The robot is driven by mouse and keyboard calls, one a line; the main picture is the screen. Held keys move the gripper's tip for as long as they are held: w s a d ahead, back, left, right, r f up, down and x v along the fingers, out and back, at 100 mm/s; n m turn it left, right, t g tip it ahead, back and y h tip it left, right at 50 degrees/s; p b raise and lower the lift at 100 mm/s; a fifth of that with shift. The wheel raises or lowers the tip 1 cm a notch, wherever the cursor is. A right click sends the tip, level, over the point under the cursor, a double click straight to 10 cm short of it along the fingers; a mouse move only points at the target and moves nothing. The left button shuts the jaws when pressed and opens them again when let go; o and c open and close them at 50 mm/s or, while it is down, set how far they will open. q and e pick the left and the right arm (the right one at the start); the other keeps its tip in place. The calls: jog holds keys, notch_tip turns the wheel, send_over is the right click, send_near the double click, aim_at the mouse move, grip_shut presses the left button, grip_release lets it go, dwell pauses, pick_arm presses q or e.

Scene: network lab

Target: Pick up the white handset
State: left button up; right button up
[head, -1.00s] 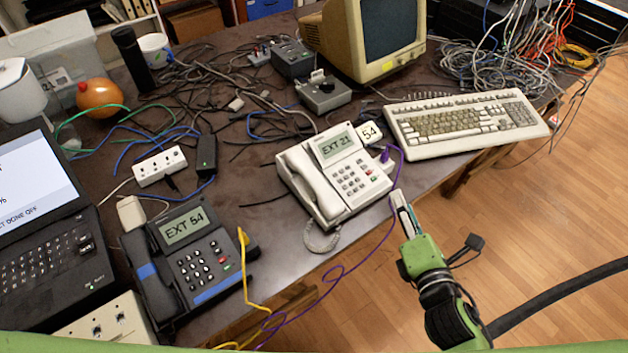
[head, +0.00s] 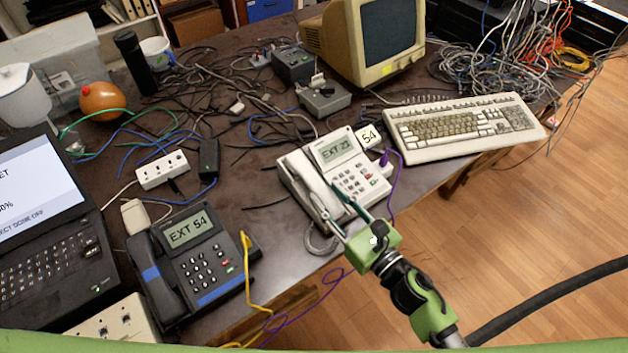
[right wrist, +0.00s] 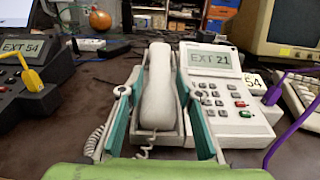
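The white handset (head: 311,187) lies in its cradle on the left side of the white desk phone (head: 352,168), whose screen reads EXT 21. My right gripper (head: 340,212) is at the phone's front edge, near the lower end of the handset. In the right wrist view the handset (right wrist: 160,95) stands between the two spread fingers (right wrist: 160,118), with a gap showing on each side. The fingers are open and hold nothing. The coiled cord (right wrist: 144,148) hangs from the handset's near end. My left gripper is not in view.
A dark phone reading EXT 54 (head: 192,255) sits to the left, with a yellow cable (head: 247,275). A purple cable (head: 394,185) runs from the white phone's right side. A keyboard (head: 462,125) lies to the right. Tangled cables cover the table behind.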

aim_at(320, 187)
jog(key=x, duration=0.6)
jog(key=shift+a, duration=0.1)
grip_shut()
